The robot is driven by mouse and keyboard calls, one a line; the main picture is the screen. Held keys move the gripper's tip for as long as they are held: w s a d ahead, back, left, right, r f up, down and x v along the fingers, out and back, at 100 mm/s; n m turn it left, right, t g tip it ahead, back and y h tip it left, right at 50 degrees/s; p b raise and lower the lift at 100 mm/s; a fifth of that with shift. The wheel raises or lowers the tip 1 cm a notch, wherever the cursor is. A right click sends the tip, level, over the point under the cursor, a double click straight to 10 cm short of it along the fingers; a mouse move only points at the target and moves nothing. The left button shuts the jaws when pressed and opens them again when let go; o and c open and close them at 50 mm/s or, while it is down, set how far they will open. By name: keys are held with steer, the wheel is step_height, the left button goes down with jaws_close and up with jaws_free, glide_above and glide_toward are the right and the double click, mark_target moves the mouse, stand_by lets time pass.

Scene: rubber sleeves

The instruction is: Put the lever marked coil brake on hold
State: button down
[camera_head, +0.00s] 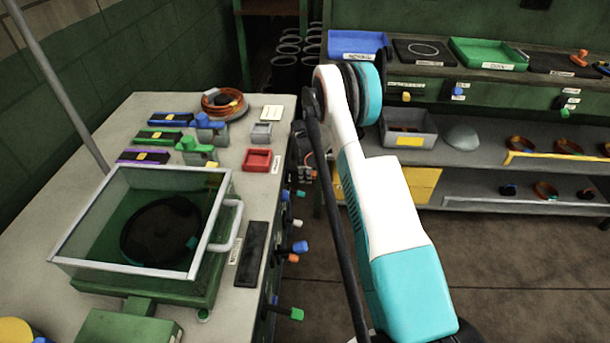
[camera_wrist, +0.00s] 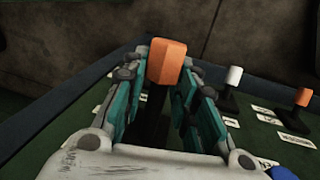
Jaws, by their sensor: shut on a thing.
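A lever with an orange knob (camera_wrist: 167,62) and a dark stem stands between the fingers of my gripper (camera_wrist: 165,92) in the wrist view. The fingers are closed around it, with the knob showing past their tips. The labels on the dark green panel (camera_wrist: 55,130) are too small and blurred to read, so I cannot tell which lever is marked coil brake or where hold is. In the head view my gripper (camera_head: 303,165) is partly hidden behind my arm, at the right side of the bench.
A white-knobbed lever (camera_wrist: 233,77) and another orange-knobbed lever (camera_wrist: 302,97) stand to the right in the wrist view. A blue knob (camera_wrist: 284,173) shows at its lower edge. Blue (camera_head: 300,247) and green (camera_head: 296,314) levers jut from the bench side. A shelf (camera_head: 475,190) stands right.

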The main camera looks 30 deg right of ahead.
steer(key=c, duration=1.2)
jaws_free()
steer(key=shift+c, duration=0.2)
steer(key=shift+r, duration=0.1)
step_height(320, 180, up, 10)
